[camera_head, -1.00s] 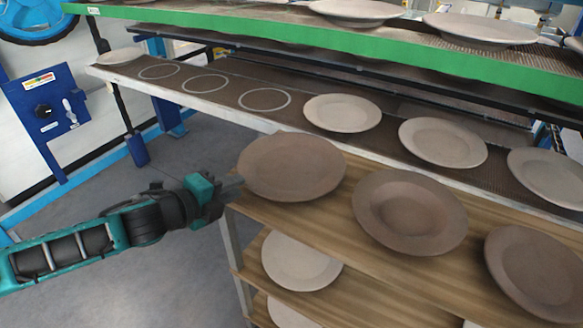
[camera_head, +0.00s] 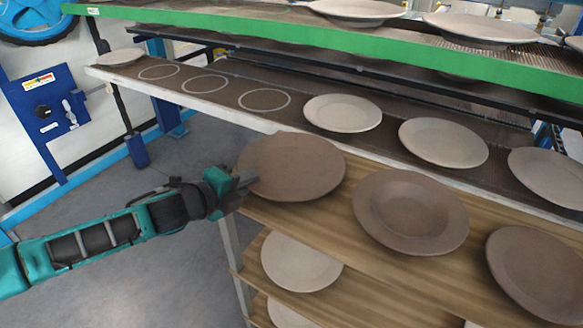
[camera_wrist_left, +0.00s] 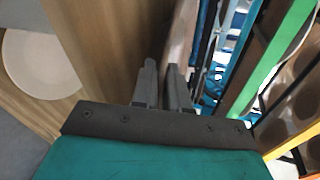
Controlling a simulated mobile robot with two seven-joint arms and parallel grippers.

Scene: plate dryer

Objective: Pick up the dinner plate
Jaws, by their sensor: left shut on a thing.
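The brown dinner plate (camera_head: 292,165) lies at the left end of the wooden top shelf (camera_head: 330,213). My left gripper (camera_head: 246,181) reaches in from the left and is shut on the plate's left rim. In the left wrist view the two fingers (camera_wrist_left: 162,85) sit close together, with the plate's brown edge (camera_wrist_left: 181,40) running up from between them. The plate appears to rest on or just over the shelf; I cannot tell which. My right gripper is not in view.
Two more brown plates (camera_head: 410,212) (camera_head: 540,275) sit to the right. Behind is a dryer rack (camera_head: 215,105) with pale plates (camera_head: 342,113) and empty ring marks (camera_head: 264,100). A green-edged shelf (camera_head: 250,25) hangs above. Pale plates (camera_head: 300,262) lie on a lower shelf.

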